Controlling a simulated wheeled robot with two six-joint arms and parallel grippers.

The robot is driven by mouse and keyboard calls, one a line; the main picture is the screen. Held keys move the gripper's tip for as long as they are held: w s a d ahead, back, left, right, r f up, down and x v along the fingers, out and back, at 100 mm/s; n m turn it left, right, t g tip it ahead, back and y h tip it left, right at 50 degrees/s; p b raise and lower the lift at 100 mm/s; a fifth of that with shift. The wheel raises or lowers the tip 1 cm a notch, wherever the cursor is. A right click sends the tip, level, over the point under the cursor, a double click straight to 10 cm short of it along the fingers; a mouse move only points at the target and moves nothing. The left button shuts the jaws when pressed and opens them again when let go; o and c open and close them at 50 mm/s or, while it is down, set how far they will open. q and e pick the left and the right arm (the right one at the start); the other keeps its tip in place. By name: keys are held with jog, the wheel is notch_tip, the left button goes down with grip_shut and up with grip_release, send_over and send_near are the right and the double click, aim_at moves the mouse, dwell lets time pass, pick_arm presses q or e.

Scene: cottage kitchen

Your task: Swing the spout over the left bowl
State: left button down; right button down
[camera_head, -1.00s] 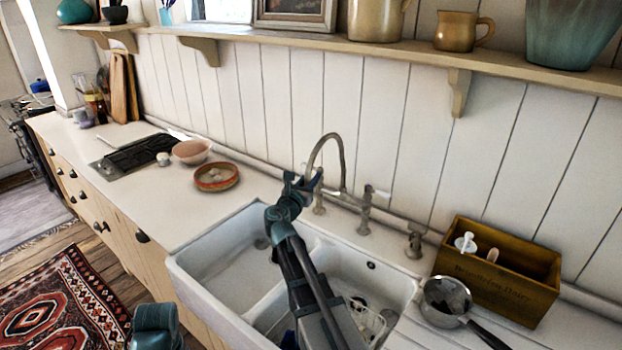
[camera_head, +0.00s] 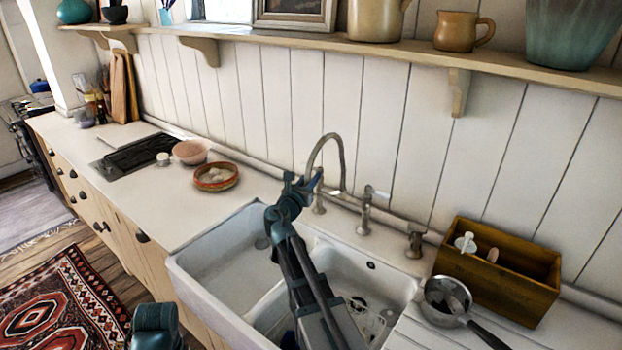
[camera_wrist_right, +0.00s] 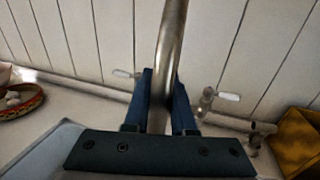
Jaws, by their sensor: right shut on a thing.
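The metal spout (camera_head: 341,158) rises from the tap at the back of the sink and arches over to the left in the head view. My right gripper (camera_head: 305,182) is shut on the spout's hanging end. In the right wrist view the spout (camera_wrist_right: 170,45) runs down between the two fingers of the gripper (camera_wrist_right: 160,105). The sink has a left bowl (camera_head: 222,262) and a right bowl (camera_head: 345,268). My right arm crosses in front of the divider and hides part of it. The spout's outlet is hidden by the gripper, so its exact position over the bowls is unclear.
Tap handles (camera_head: 366,210) stand behind the sink. To the right are a wooden box (camera_head: 500,285) and a saucepan (camera_head: 445,300). An orange dish (camera_head: 216,188) and a pink bowl (camera_head: 190,152) sit on the left counter. A shelf (camera_head: 400,55) runs above.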

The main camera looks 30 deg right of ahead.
dwell(0.3)
jog(key=shift+w+a+m+g+h, duration=0.2)
jog(key=shift+w+m+g+h, duration=0.1)
jog(key=shift+w, duration=0.25)
jog(key=w+m+g+h, duration=0.3)
jog(key=w+m+g, duration=0.2)
jog(key=w, duration=0.9)
jog(key=shift+w+a+g, duration=0.15)
jog(key=shift+a+g, duration=0.05)
jog(key=shift+g, duration=1.2)
jog(key=c, duration=0.8)
grip_release()
jog(key=shift+o, duration=0.2)
